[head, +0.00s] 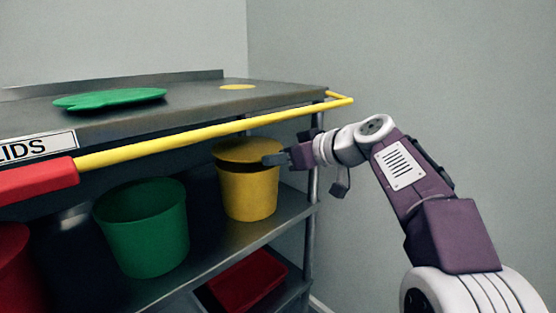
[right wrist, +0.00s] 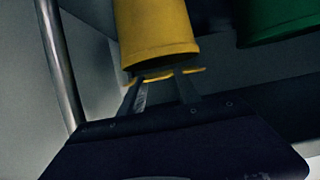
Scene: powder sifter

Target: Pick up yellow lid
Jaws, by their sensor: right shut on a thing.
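The yellow lid (head: 246,149) is a thin disc over the yellow bucket (head: 250,195) on the middle shelf, with a dark gap between lid and rim. My right gripper (head: 275,159) reaches in from the right and is shut on the lid's right edge. In the right wrist view, the lid (right wrist: 160,77) shows as a thin yellow strip at the fingertips (right wrist: 162,80), beside the bucket (right wrist: 155,30). Most of the lid is hidden there. My left gripper is not in view.
A yellow rail (head: 215,131) runs along the front just below the top shelf (head: 200,105). A green lid (head: 110,98) and a flat yellow disc (head: 237,87) lie on top. A green bucket (head: 145,230) stands left of the yellow one. A shelf post (head: 312,185) is close by my right gripper.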

